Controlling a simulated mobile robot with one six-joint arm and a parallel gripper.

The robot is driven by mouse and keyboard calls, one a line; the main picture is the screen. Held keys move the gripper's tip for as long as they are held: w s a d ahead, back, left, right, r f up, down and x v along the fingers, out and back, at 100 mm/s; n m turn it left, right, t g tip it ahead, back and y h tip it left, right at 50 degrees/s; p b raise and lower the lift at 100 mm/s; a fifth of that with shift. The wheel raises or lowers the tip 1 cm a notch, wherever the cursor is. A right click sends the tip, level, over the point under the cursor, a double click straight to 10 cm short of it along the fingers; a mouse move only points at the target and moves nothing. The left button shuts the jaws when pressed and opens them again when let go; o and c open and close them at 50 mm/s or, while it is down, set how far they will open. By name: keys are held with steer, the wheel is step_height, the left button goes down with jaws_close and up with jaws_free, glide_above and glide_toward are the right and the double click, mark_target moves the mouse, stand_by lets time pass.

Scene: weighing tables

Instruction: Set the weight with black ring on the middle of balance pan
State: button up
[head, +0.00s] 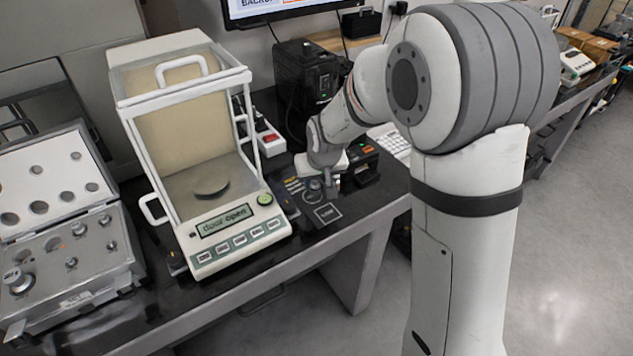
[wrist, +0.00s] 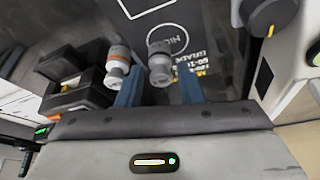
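The weight with black ring (wrist: 159,64) appears to be the grey metal weight standing between the two blue fingers of my gripper (wrist: 160,88) in the wrist view. The fingers are apart, with gaps visible beside the weight. A similar weight with an orange ring (wrist: 117,66) stands to its left, close to the left finger. In the head view my gripper (head: 331,174) is low over the dark bench, right of the balance (head: 222,222). The round balance pan (head: 211,184) is bare, and the balance display reads "door open".
An open weight case (head: 70,262) with several weights stands left of the balance. A small black device with orange (head: 364,160) is just right of my gripper. A dark printed mat (head: 327,213) lies in front. The balance's glass side walls and frame surround the pan.

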steer(key=v, duration=0.9)
steer(key=s+d+r+m+g, duration=0.1)
steer(key=s+d, duration=0.6)
steer(key=s, duration=0.4)
steer(key=s+d+r+m+g+h, duration=0.1)
steer(key=s+d+m, duration=0.1)
steer(key=s+d, duration=0.6)
steer(key=s, duration=0.2)
steer(key=shift+s+r, duration=0.2)
steer(key=shift+s, duration=0.2)
steer(key=shift+r+p, duration=0.15)
steer(key=shift+p, duration=0.15)
